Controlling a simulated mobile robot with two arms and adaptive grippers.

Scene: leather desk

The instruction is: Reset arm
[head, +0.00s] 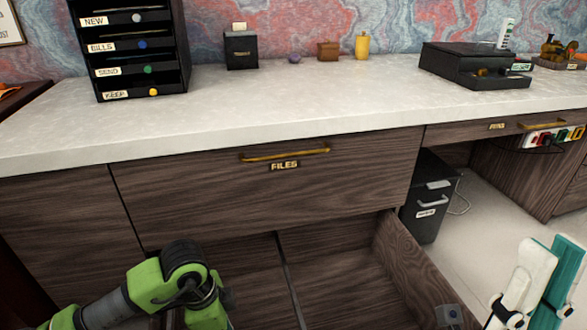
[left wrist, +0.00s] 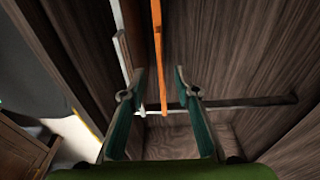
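My left arm (head: 175,285) comes in at the lower left of the head view, green and black, over an open wooden compartment; its fingertips are out of sight there. In the left wrist view my left gripper (left wrist: 158,80) has its two teal-lined fingers spread apart. A thin orange strip (left wrist: 158,50) and a pale strip (left wrist: 121,45) run beyond the fingers; neither looks clamped. My right gripper (head: 548,250) is at the lower right of the head view, pointing up, with white and teal fingers close together. Whether a gap lies between them is unclear. No object shows in it.
An open wooden compartment (head: 345,290) lies below the FILES drawer (head: 220,195), which is shut. The pale desktop (head: 260,95) holds a black letter rack (head: 130,55), small boxes and a dark device (head: 475,65). A black bin (head: 430,205) stands under the desk.

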